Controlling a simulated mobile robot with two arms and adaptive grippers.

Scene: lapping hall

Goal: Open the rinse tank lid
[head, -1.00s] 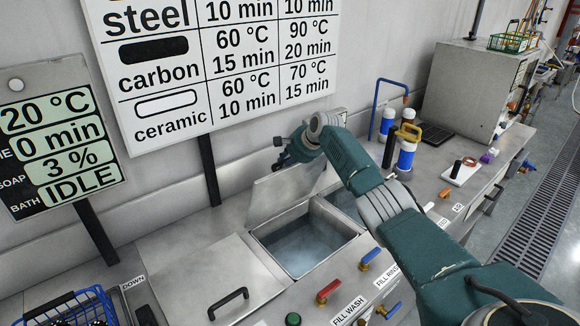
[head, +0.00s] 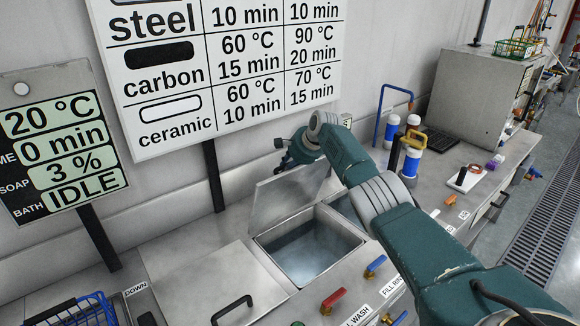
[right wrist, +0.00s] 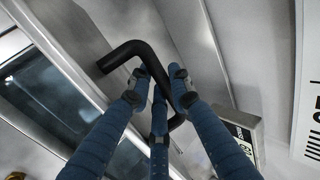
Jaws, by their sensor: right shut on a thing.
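A grey metal lid (head: 289,196) stands raised and tilted at the back of an open square tank (head: 308,250) in the counter. The tank has a bluish, hazy inside. My right gripper (head: 285,162) is at the upper edge of the lid, small and partly dark in the head view. In the right wrist view its blue fingers (right wrist: 158,92) are shut on a black bar handle (right wrist: 125,54) on a grey panel. A second basin (head: 346,208) lies to the right, partly hidden behind my right arm. My left gripper is not in view.
A flat closed cover with a black handle (head: 232,309) lies left of the tank. Red (head: 333,300) and blue (head: 375,266) valve levers stand in front. A blue wire basket (head: 80,312) is at lower left. Bottles (head: 412,160) and a grey cabinet (head: 482,98) stand to the right.

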